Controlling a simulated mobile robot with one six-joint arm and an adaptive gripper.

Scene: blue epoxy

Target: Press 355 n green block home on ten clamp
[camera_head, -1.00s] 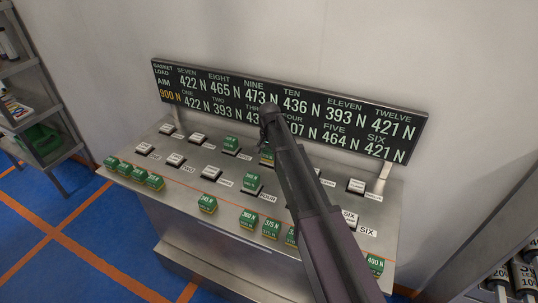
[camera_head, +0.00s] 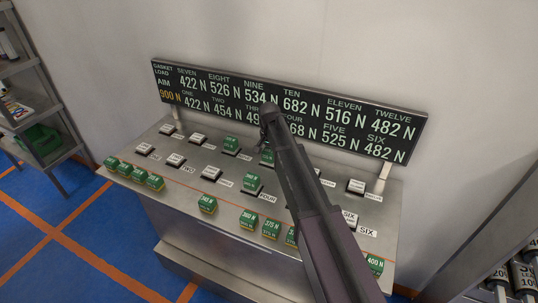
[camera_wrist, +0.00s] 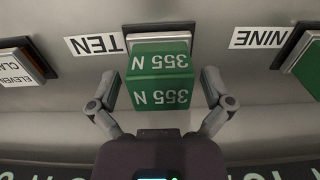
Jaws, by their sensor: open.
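The green 355 N block (camera_wrist: 160,78) sits on the clamp labelled TEN (camera_wrist: 95,44) in the wrist view, its lettering upside down. A pale plate edge shows behind it. In the head view the block (camera_head: 267,157) is partly hidden by my arm. My gripper (camera_wrist: 161,88) is open, with one finger on each side of the block and a gap on both sides. In the head view my gripper (camera_head: 267,122) is over the back row, mostly end-on and dark. The board (camera_head: 285,110) reads 682 N for TEN, with an aim of 900 N.
NINE's clamp (camera_wrist: 303,62) and ELEVEN's clamp (camera_wrist: 24,66) flank TEN. Other green blocks stand along the bench's front edge, such as the 345 N one (camera_head: 207,204). A shelf (camera_head: 40,140) is at left. The readout board stands close behind the back row.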

